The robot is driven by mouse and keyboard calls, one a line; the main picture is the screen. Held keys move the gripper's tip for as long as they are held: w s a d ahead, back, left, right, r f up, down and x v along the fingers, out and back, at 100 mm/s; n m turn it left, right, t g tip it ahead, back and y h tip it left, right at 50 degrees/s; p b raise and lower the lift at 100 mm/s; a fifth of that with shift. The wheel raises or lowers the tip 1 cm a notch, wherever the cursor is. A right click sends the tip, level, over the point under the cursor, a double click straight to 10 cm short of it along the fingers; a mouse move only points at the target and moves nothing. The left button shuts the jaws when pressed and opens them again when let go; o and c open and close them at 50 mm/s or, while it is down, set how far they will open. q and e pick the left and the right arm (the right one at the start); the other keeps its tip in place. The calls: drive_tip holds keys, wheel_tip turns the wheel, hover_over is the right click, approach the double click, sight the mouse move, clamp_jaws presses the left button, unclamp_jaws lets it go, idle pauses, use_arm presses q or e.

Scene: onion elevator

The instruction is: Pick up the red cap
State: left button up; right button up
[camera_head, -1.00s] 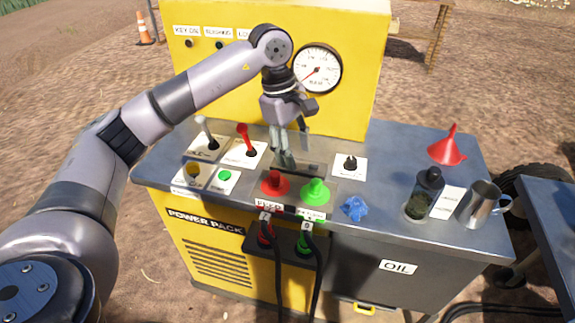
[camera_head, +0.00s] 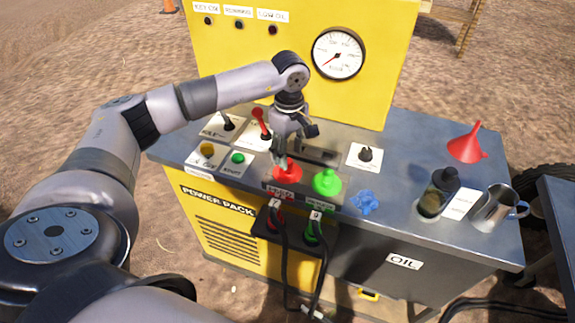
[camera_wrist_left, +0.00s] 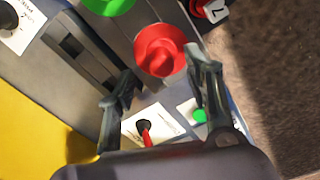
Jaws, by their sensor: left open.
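The red cap (camera_head: 287,173) sits on the front part of the power pack's top panel, just left of a green cap (camera_head: 327,182). In the left wrist view the red cap (camera_wrist_left: 160,50) shows as a round flange with a raised knob, beyond the fingertips and between their lines. My left gripper (camera_head: 280,164) points down at the red cap, its fingers close above or beside it. The left wrist view shows its two fingers (camera_wrist_left: 163,80) apart with nothing between them. Whether a finger touches the cap I cannot tell. My right gripper is not in view.
A blue cap (camera_head: 365,202), a dark bottle (camera_head: 440,192), a metal mug (camera_head: 497,207) and a red funnel (camera_head: 467,144) stand to the right. Cables (camera_head: 281,245) hang in front. The yellow gauge housing (camera_head: 375,85) rises behind.

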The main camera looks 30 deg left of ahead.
sight(290, 172)
use_arm(q)
drive_tip(key=shift+f, duration=0.4)
drive_tip(key=f, duration=0.1)
drive_tip(key=f+p, duration=0.2)
drive_tip(key=shift+a+f, duration=0.25)
drive_tip(key=shift+f, duration=0.5)
drive_tip(key=c, duration=1)
drive_tip(key=shift+c, duration=0.2)
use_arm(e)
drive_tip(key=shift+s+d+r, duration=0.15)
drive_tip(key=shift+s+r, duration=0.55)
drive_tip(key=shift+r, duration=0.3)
use_arm(q)
drive_tip(key=shift+r, duration=0.1)
